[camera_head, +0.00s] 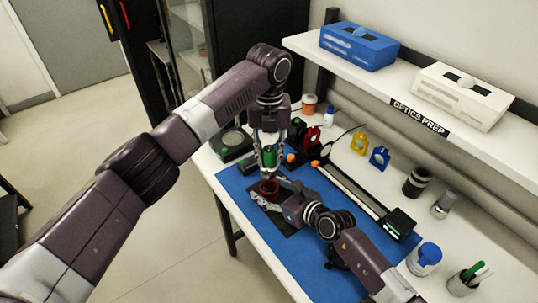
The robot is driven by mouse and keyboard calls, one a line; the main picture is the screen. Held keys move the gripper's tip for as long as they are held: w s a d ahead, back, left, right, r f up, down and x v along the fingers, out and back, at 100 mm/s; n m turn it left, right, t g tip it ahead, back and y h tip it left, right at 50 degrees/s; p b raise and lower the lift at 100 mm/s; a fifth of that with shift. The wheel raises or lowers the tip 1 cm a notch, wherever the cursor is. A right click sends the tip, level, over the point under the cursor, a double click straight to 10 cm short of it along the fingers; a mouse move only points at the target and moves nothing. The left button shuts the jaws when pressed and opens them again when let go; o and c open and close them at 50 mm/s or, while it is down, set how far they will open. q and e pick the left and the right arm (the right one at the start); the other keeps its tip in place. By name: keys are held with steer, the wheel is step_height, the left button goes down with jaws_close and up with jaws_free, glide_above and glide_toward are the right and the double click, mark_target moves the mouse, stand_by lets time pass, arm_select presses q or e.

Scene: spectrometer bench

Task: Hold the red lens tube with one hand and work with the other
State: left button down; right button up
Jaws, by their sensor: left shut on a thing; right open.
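The red lens tube (268,188) shows as a short red ring above the dark pad on the blue mat. My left gripper (268,172) comes down from above, directly over the red tube. It is shut on a small green piece (268,157), which shows between its fingers. Whether this piece touches the red tube cannot be told. My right gripper (268,195) reaches in low from the right. It is open, with its fingers on either side of the red tube. The lower part of the tube is partly hidden.
A long black rail (350,188) lies behind my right arm. Yellow (359,143), blue (380,158) and red (312,136) mounts stand at the back. A blue-lidded jar (425,258) and pen cup (464,281) stand at right. The shelf (390,88) overhangs the bench.

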steer(key=v, duration=1.2)
